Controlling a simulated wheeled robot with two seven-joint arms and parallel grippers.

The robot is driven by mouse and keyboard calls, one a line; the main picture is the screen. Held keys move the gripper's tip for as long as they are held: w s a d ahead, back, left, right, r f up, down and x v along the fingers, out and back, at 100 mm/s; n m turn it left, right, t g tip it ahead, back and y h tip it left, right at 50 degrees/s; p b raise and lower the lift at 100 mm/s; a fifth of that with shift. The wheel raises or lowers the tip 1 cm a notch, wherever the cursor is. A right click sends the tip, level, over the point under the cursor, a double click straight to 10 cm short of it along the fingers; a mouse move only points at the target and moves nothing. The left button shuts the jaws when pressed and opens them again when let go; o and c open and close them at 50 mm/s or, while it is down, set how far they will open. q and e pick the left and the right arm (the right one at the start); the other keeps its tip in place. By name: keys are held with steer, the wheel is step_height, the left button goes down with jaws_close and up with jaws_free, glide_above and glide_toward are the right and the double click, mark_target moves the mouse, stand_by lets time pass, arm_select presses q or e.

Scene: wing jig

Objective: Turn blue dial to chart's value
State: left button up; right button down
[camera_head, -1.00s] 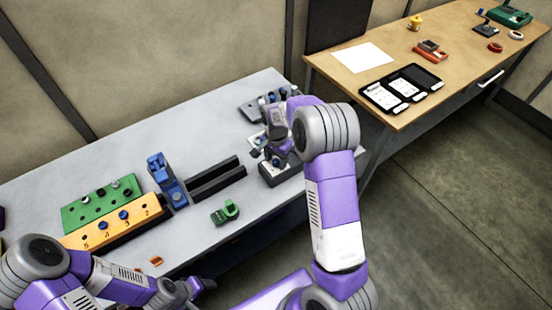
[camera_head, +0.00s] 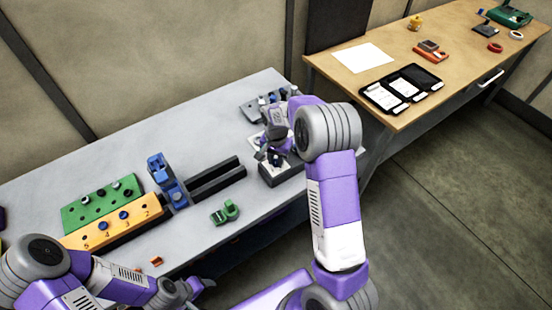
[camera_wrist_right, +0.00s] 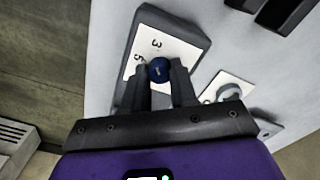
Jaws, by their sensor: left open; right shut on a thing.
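The blue dial (camera_wrist_right: 160,69) sits on a white plate marked with numbers, of which a 3 and a 5 show, on a dark grey box (camera_wrist_right: 192,27). My right gripper (camera_wrist_right: 161,72) has its two fingers on either side of the dial and is shut on it. In the head view the right gripper (camera_head: 270,156) is over the box (camera_head: 284,174), and its fingers largely hide the dial. My left gripper (camera_head: 190,290) is open and empty near the grey table's front edge. I cannot make out a chart with a readable value.
A second white plate with a grey knob (camera_wrist_right: 228,91) is beside the box. Left on the grey table are a green block (camera_head: 100,203), a yellow numbered block (camera_head: 112,222), a blue clamp (camera_head: 165,178) by dark rails and a green part (camera_head: 225,211). A wooden table (camera_head: 455,55) holds papers and trays.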

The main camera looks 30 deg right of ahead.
mark_target(276, 161)
steer(key=n, duration=0.5)
steer(key=shift+n, duration=2.3)
steer(key=c, duration=0.9)
jaws_free()
steer(key=shift+r, duration=0.1)
step_height(276, 161, up, 8)
steer(key=shift+f+p, duration=0.25)
steer(key=shift+p, duration=0.15)
